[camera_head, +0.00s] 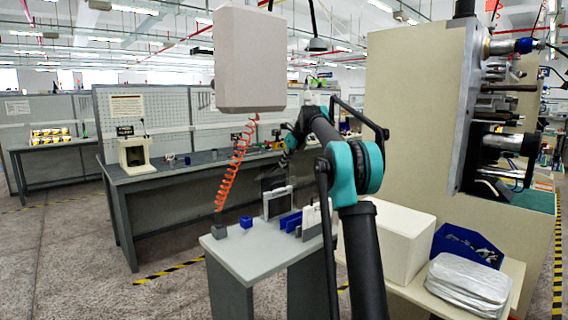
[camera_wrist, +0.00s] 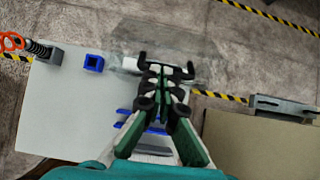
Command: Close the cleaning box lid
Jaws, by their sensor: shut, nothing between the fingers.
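The cleaning box (camera_head: 279,203) appears as a small grey-framed box standing near the back edge of the small table. A see-through, smoky panel, which looks like its lid, rises above it (camera_head: 272,182). In the wrist view a clear panel (camera_wrist: 150,42) spreads past the table's far edge, so the lid looks open. My gripper (camera_wrist: 163,78) is shut and empty, with its tips over the box area; they hide much of the box. In the head view my gripper (camera_head: 284,158) is above the box, partly blurred against the background. I cannot tell whether it touches the lid.
The table (camera_head: 240,252) also holds a blue cube (camera_head: 245,222), blue pieces (camera_head: 291,221) and a light handled block (camera_head: 312,219). An orange coiled hose (camera_head: 230,170) hangs at left. A large white box (camera_head: 395,240) stands at right.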

